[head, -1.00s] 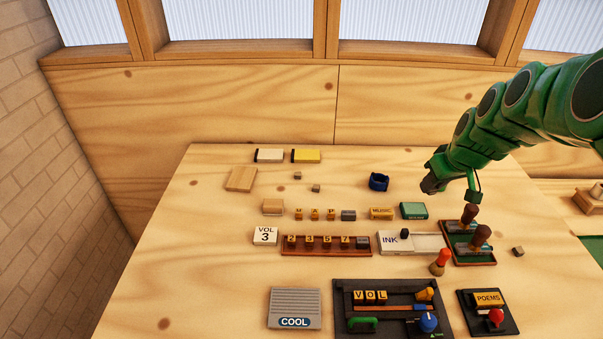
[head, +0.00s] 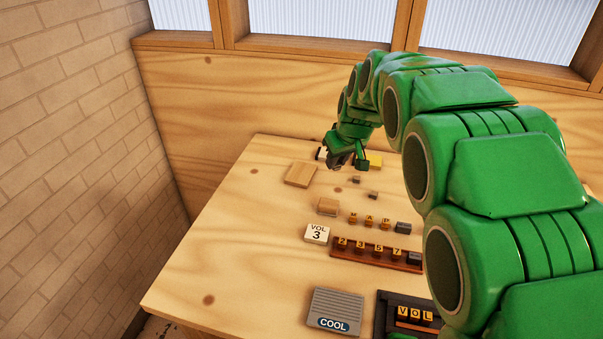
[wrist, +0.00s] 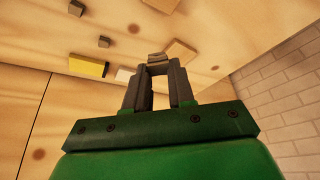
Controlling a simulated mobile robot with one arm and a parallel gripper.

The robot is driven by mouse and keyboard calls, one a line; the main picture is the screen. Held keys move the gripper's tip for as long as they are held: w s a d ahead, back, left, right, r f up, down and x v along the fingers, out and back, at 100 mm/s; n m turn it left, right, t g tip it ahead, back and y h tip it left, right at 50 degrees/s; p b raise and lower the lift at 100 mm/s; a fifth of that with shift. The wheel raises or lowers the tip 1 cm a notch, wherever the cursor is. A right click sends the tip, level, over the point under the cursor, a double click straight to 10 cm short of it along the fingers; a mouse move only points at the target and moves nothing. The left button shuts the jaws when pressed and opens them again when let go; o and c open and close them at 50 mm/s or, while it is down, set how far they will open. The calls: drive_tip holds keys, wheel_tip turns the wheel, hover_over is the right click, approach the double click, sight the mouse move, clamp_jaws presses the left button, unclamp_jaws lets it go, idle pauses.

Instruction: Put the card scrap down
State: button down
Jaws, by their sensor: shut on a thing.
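My gripper (head: 341,163) is over the far left part of the wooden table. In the wrist view my gripper (wrist: 157,66) points down at the table, its two dark fingers shut on a small grey-brown piece, the card scrap (wrist: 157,57). Only a thin part of the scrap shows at the fingertips. In the head view I cannot make out the scrap. The fingertips look to be above the table; the exact height I cannot tell.
A flat wooden block (head: 301,174) lies left of my gripper. A yellow block (head: 375,161) and a white block (wrist: 123,75) lie close by. Two small cubes (head: 356,180) (head: 373,195) lie in front. A brick wall (head: 90,130) stands left. Bare table shows around the wooden block.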

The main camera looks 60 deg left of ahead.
drive_tip(key=s+a+n, duration=0.1)
drive_tip(key=s+a, duration=0.4)
drive_tip(key=s, duration=0.2)
hover_over(293, 171)
drive_tip(key=d, duration=0.2)
drive_tip(key=shift+s+a+f, duration=0.1)
drive_tip(key=shift+f, duration=2.35)
drive_tip(key=shift+s+a+f, duration=0.1)
drive_tip(key=shift+f, duration=2.3)
drive_tip(key=shift+w, duration=0.1)
drive_tip(key=shift+f, duration=0.15)
drive_tip(key=shift+a+f, duration=0.15)
drive_tip(key=shift+f, duration=1.6)
drive_tip(key=shift+w, duration=0.1)
